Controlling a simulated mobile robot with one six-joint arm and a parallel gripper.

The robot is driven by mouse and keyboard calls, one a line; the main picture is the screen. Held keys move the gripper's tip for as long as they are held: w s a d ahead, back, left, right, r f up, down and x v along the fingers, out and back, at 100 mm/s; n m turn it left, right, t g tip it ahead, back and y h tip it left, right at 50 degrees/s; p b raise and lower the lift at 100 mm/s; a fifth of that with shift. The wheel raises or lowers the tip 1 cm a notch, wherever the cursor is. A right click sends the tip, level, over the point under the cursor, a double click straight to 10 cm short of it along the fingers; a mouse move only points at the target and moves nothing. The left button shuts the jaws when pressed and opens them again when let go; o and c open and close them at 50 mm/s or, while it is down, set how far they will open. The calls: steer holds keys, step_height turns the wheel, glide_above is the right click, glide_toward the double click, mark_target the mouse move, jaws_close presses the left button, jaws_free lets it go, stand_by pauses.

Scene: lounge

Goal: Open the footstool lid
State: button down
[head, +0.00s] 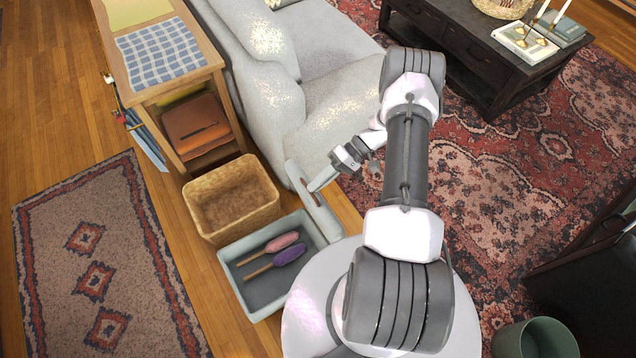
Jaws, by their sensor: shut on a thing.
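The footstool (236,284) is a low grey-green box between the basket and my base. Its top is open, and a pink duster (284,241) and a purple duster (289,253) with wooden handles lie inside. The footstool lid (297,183) is a grey-green panel that stands raised, roughly upright, at the box's right edge. It has a brown slot or grip in it. My gripper (316,187) reaches in from the right and is shut on the lid at this slot. The fingertips are small in view, and the lid's far face is hidden.
A woven basket (212,230) stands directly behind the footstool. A wooden shelf unit (150,92) and a pale grey sofa (300,75) stand beyond it. A patterned rug (60,250) lies to the left, with bare wood floor between. A dark coffee table (465,50) is at upper right.

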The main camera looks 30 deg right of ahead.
steer(key=shift+f, duration=0.15)
steer(key=c, duration=1.5)
jaws_free()
steer(key=p+v, duration=0.2)
steer(key=v, duration=1.5)
steer(key=shift+d, duration=0.25)
steer(key=shift+w, duration=0.1)
